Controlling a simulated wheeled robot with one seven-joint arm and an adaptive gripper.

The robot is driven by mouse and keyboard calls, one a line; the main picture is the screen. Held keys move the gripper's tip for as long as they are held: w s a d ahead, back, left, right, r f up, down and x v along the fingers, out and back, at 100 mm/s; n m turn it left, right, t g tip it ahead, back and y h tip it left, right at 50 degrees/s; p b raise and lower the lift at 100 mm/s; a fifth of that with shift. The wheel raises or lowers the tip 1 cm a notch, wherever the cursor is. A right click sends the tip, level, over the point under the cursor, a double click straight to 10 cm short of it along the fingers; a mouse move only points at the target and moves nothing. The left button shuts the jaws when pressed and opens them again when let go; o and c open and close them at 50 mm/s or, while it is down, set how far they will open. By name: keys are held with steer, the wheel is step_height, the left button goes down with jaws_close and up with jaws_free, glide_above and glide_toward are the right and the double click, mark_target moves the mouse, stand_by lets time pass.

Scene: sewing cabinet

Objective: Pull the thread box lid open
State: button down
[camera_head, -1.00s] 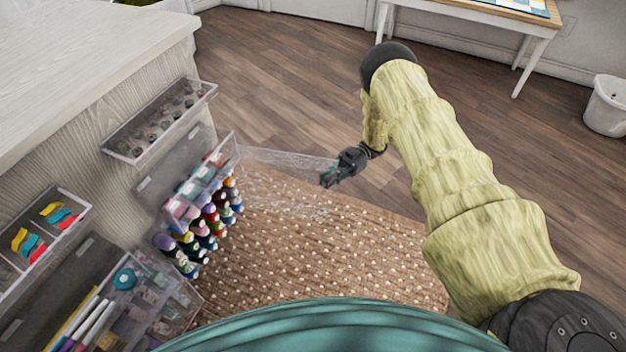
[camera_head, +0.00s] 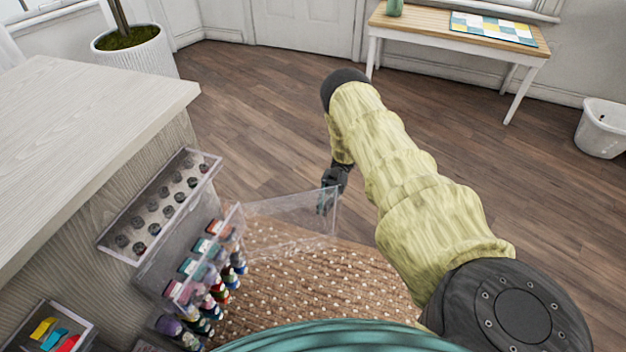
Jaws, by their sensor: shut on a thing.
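The thread box (camera_head: 186,262) is a clear case on the cabinet's side, holding several colored spools in rows. Its transparent lid (camera_head: 285,218) stands swung out to the right from the box, over the rug. My gripper (camera_head: 325,203) is at the lid's far right end, shut on its edge. The fingertips are small and dark here, so the exact contact is hard to make out.
The wooden cabinet (camera_head: 85,130) fills the left. A clear bin of small bobbins (camera_head: 160,204) is mounted above the thread box. A lower bin with colored pieces (camera_head: 50,335) is at bottom left. A woven rug (camera_head: 320,285) lies below; wood floor (camera_head: 245,95) is open beyond.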

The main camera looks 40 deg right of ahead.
steer(key=shift+w+a+r, duration=0.15)
steer(key=shift+w+a, duration=0.05)
steer(key=shift+s, duration=0.1)
steer(key=c, duration=1.6)
jaws_free()
steer(key=shift+o, duration=0.2)
steer(key=shift+d, duration=0.15)
steer(key=shift+s+d, duration=0.1)
steer(key=shift+r, duration=0.1)
